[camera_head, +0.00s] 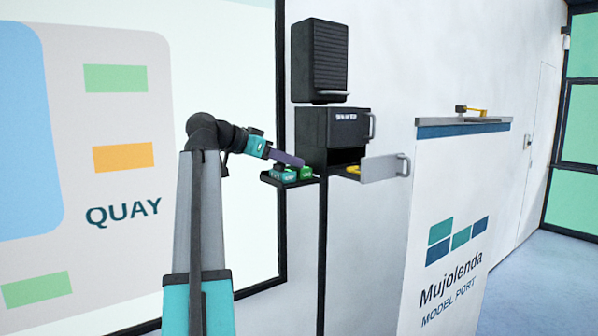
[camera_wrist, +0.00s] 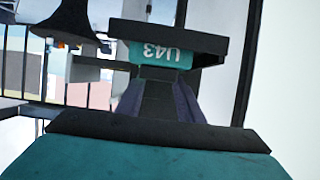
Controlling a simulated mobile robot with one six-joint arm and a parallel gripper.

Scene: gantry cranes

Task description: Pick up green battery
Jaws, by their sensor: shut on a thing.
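The green battery (camera_head: 306,173) is at the right end of a small dark shelf (camera_head: 290,184), beside teal blocks (camera_head: 284,173). My gripper (camera_head: 301,163) comes in from the left, its purple fingers shut at the green battery. In the wrist view my gripper (camera_wrist: 160,88) shows its two purple fingers with a dark part between them. A teal face (camera_wrist: 160,55) marked U43 shows just past the fingertips. The fingers hide much of the grip, and I cannot tell whether the battery is clear of the shelf.
A black ribbed box (camera_head: 319,60) hangs above. A white counter (camera_head: 450,220) stands at right. Free floor (camera_head: 550,270) lies beyond it.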

